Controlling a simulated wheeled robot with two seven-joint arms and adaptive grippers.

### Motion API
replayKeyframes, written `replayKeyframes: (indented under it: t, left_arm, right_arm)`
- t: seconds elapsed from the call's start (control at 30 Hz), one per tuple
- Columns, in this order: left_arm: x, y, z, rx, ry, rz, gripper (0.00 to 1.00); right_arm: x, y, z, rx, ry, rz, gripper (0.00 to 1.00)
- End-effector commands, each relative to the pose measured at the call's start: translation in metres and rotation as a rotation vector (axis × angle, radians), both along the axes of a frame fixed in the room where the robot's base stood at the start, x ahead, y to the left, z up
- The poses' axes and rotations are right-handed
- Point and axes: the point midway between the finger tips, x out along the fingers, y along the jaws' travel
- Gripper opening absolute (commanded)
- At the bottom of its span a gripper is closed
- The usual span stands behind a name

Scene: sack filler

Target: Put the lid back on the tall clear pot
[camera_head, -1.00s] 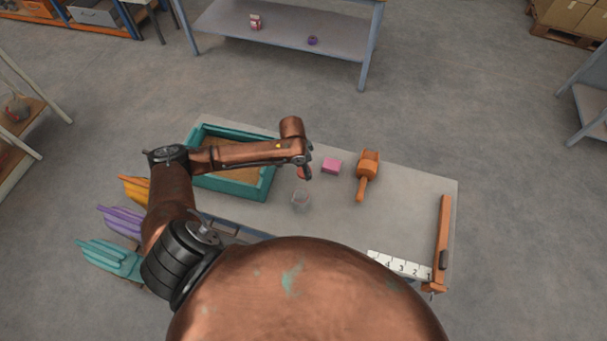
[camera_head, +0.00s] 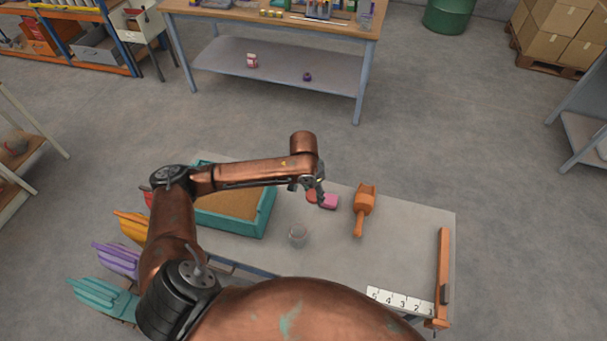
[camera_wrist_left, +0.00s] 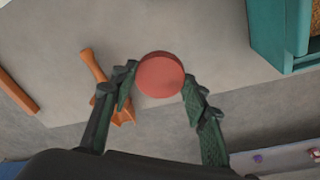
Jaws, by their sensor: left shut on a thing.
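The round red lid (camera_wrist_left: 160,75) is held between the fingertips of my left gripper (camera_wrist_left: 157,83). The pot does not show in the left wrist view. My right gripper is not in view.
A teal-rimmed tray (camera_head: 252,224) is at left. An orange bar (camera_head: 442,275) and number strip (camera_head: 400,301) lie at right.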

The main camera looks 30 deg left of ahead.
Motion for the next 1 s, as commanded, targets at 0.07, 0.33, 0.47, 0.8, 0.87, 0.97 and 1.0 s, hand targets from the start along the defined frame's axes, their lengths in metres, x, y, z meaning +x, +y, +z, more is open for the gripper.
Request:
replayKeyframes:
  t: [0.07, 0.33, 0.47, 0.8, 0.87, 0.97, 1.0]
  left_arm:
    - [0.002, -0.024, 0.039, -0.005, -0.004, 0.079, 0.32]
    - [-0.012, -0.060, 0.120, 0.023, -0.007, 0.314, 0.32]
    - [-0.016, -0.064, 0.132, 0.032, -0.012, 0.357, 0.32]
    - [-0.016, -0.064, 0.133, 0.032, -0.012, 0.364, 0.32]
    - [-0.016, -0.064, 0.133, 0.032, -0.012, 0.364, 0.32]
    - [-0.016, -0.064, 0.132, 0.031, -0.011, 0.364, 0.32]
    - [-0.016, -0.065, 0.132, 0.031, -0.012, 0.362, 0.32]
  right_arm:
    - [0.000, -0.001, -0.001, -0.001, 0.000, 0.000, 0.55]
    - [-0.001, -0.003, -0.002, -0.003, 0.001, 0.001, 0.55]
    - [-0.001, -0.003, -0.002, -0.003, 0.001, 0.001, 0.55]
    - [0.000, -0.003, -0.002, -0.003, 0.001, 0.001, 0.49]
    - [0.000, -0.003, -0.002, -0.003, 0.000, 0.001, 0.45]
    - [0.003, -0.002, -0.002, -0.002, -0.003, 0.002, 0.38]
    - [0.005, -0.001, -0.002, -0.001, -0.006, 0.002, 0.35]
